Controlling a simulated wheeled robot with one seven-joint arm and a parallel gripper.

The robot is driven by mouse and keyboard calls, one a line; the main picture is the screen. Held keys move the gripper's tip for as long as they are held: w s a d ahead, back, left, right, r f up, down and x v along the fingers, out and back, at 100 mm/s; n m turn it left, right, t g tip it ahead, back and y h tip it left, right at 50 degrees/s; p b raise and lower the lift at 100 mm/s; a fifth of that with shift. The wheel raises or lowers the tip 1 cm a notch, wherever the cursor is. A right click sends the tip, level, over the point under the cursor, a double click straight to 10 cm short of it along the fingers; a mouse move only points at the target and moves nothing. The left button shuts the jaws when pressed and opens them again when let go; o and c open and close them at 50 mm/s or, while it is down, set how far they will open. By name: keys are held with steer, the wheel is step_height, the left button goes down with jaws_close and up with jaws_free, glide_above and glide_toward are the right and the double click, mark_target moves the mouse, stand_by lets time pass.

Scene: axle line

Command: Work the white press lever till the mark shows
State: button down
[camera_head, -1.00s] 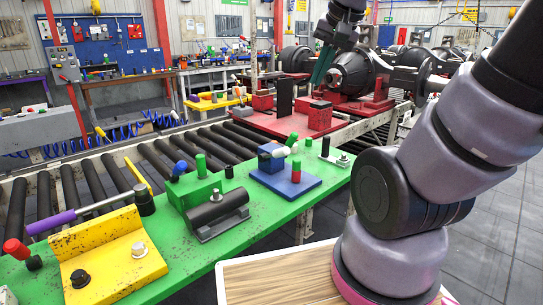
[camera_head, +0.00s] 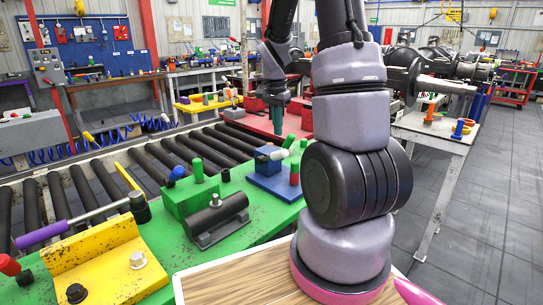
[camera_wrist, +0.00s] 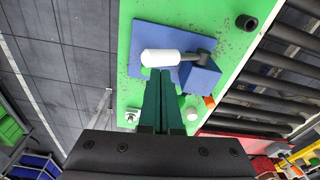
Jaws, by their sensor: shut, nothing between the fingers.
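The press has a blue block (camera_head: 268,157) on a blue base plate (camera_head: 272,184), with a white-handled lever (camera_head: 288,141) reaching out from the block. In the wrist view the white handle (camera_wrist: 160,57) lies across the plate, joined by a dark rod to the blue block (camera_wrist: 200,77). My gripper (camera_head: 277,131) is shut and empty, pointing down just behind the press. Its dark green fingers (camera_wrist: 161,74) end at the edge of the white handle in the wrist view; I cannot tell whether they touch it. I make out no mark.
The press stands on a green bench (camera_head: 230,235). A green block (camera_head: 190,195), a black cylinder (camera_head: 217,214) and a yellow bracket (camera_head: 108,262) stand to its left. A red-and-green post (camera_head: 294,170) is close by. A roller conveyor (camera_head: 150,165) runs behind the bench.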

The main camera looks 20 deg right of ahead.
mark_target(278, 152)
steer(key=shift+w+f, duration=0.1)
steer(key=shift+f, duration=0.05)
steer(key=shift+w+d+f, duration=0.1)
steer(key=shift+d+f, duration=0.05)
steer(key=shift+f, duration=1.6)
steer(key=shift+d+f, duration=0.1)
steer(key=shift+f, duration=1.65)
steer(key=shift+f, duration=0.1)
